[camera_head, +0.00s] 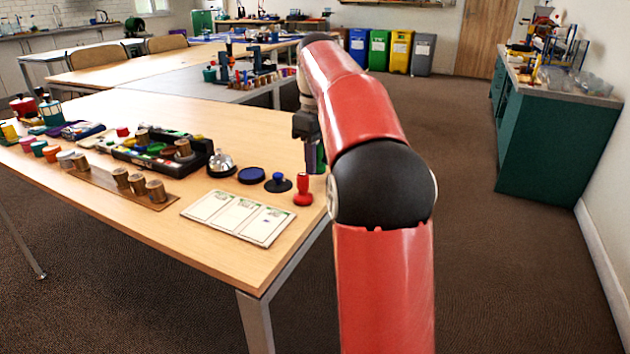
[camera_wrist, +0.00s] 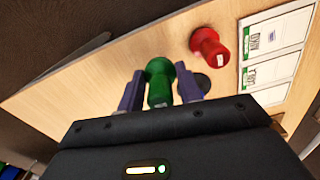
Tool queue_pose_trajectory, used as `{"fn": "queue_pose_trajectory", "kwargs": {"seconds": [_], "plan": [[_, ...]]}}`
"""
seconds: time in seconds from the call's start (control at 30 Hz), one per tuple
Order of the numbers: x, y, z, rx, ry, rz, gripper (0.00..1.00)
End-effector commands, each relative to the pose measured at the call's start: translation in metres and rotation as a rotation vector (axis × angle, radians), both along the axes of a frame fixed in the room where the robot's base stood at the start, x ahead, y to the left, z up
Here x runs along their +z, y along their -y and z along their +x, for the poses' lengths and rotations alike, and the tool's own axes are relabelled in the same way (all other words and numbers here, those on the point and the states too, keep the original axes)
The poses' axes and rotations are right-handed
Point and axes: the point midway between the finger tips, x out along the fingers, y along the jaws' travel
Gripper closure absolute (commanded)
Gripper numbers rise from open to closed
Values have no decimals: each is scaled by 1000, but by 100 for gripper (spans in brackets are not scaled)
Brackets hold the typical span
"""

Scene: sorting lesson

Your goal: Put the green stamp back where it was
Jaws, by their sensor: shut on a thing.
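My gripper (camera_wrist: 160,88) is shut on the green stamp (camera_wrist: 159,72), which sits between its two fingers in the wrist view. In the head view my gripper (camera_head: 313,158) is at the right edge of the near table, and only a sliver of the green stamp (camera_head: 321,157) shows behind the finger. I cannot tell whether the stamp touches the table. A red stamp (camera_head: 303,191) stands upright on the table just nearer the camera; it also shows in the wrist view (camera_wrist: 208,45).
A blue stamp (camera_head: 278,180) on a black base, a blue pad (camera_head: 251,175) and a silver bell (camera_head: 221,164) stand left of the red stamp. A white three-panel card (camera_head: 238,218) lies in front. A black tray (camera_head: 197,150) and wooden cylinders (camera_head: 156,190) are further left.

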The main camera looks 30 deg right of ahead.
Motion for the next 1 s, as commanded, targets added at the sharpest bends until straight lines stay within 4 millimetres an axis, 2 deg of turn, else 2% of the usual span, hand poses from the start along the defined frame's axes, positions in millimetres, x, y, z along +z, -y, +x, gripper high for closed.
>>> {"fn": "queue_pose_trajectory", "kwargs": {"seconds": [0.03,0.2,0.63,0.67,0.8,1.0], "plan": [[-13,2,0,-1,0,1,80],[-35,10,0,-2,0,0,80],[-38,11,0,-1,-1,0,80],[-38,11,0,-1,0,1,64],[-38,11,0,-1,0,1,45],[-38,11,1,0,0,1,43]]}}
